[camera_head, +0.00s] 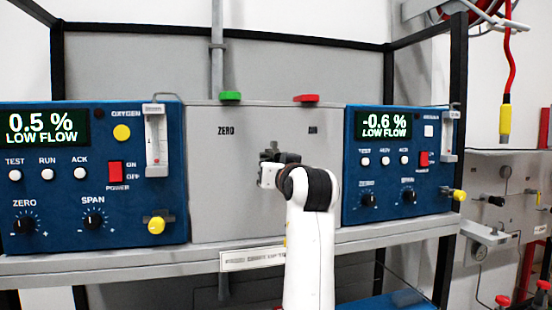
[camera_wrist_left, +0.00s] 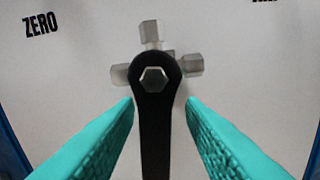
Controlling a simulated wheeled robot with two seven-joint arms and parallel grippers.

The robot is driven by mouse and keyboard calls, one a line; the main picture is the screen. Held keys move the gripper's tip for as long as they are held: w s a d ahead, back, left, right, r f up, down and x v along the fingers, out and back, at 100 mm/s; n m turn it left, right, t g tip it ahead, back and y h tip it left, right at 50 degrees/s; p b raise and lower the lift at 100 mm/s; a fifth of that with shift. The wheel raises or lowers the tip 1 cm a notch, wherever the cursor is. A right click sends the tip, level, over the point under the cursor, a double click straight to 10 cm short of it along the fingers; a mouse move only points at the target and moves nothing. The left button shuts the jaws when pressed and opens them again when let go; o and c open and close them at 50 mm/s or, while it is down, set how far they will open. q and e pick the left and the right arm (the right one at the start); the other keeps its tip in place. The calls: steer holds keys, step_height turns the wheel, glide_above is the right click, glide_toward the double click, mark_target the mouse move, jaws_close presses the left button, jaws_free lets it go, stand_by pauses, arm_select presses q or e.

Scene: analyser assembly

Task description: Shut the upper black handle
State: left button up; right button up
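The black handle (camera_wrist_left: 155,135) hangs straight down from a hex nut on a grey metal valve (camera_wrist_left: 150,34) in the left wrist view. My left gripper (camera_wrist_left: 160,103) is open, with its two teal fingers on either side of the handle. A gap shows between each finger and the handle near the tips. In the head view the valve (camera_head: 278,154) shows as a dark fitting on the grey panel, and my white arm hides most of what lies behind and below it. My right gripper is not in view.
The grey panel (camera_head: 220,170) sits between two blue analysers, one on the left (camera_head: 70,200) and one on the right (camera_head: 430,185). A green handle (camera_head: 230,96) and a red handle (camera_head: 306,98) are on its top edge. A grey shelf (camera_head: 120,262) runs below.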

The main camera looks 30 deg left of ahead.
arm_select(q)
steer(key=shift+w+a, duration=0.3)
steer(key=shift+a, duration=0.3)
steer(key=shift+d, duration=0.1)
steer(key=shift+c, duration=1.2)
jaws_close()
steer(key=shift+w+d+n+b, duration=0.15)
steer(key=shift+n+b, duration=0.2)
steer(key=shift+n, duration=0.45)
